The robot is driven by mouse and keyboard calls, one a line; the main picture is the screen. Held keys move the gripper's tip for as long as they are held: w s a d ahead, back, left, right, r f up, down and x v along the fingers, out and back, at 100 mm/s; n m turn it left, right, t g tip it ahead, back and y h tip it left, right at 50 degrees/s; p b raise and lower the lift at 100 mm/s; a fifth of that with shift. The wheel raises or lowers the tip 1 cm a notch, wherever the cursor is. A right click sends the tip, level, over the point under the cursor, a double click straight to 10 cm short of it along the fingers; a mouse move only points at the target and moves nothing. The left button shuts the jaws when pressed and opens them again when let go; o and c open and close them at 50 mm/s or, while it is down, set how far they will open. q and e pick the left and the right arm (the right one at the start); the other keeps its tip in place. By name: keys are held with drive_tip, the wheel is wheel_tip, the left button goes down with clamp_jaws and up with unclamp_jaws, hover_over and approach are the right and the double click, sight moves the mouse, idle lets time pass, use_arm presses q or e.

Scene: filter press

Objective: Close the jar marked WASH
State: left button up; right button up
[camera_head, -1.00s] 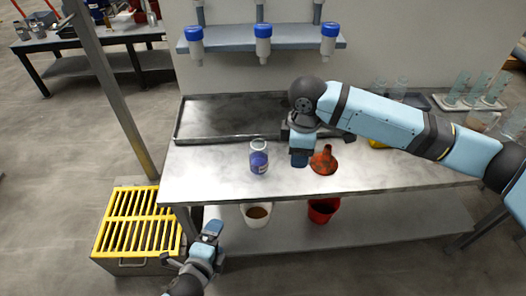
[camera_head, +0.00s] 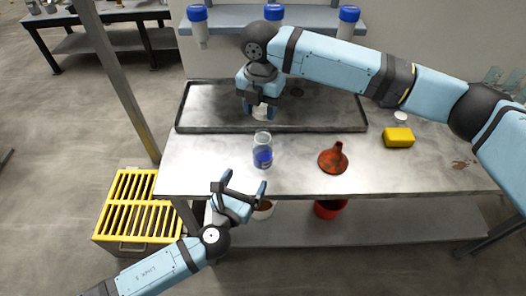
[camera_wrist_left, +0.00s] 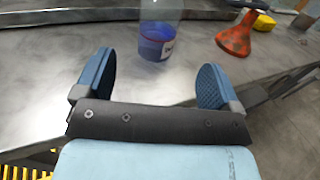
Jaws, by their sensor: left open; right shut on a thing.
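A clear jar (camera_head: 262,152) with blue contents and a small pale label stands upright on the metal bench; its top looks open. The label's text is too small to read. The jar also shows in the left wrist view (camera_wrist_left: 158,42), cut off at the top. My left gripper (camera_head: 246,186) is open and empty, in front of the jar near the bench's front edge. In the wrist view its fingers (camera_wrist_left: 152,82) are apart, with the jar beyond them. My right gripper (camera_head: 262,102) is shut on a white, round, lid-like thing (camera_head: 262,112) over the tray, behind the jar.
A dark tray (camera_head: 325,129) lies at the back of the bench. A red-orange funnel (camera_head: 333,159) stands right of the jar, and a yellow block (camera_head: 398,138) lies farther right. Blue-capped bottles (camera_head: 273,14) hang above. A yellow grating (camera_head: 136,205) stands at the left.

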sight(259, 156)
use_arm(q)
drive_tip(key=shift+w, duration=0.1)
drive_tip(key=x, duration=1.2)
drive_tip(key=c, duration=1.4)
use_arm(e)
drive_tip(key=shift+f, duration=2.55)
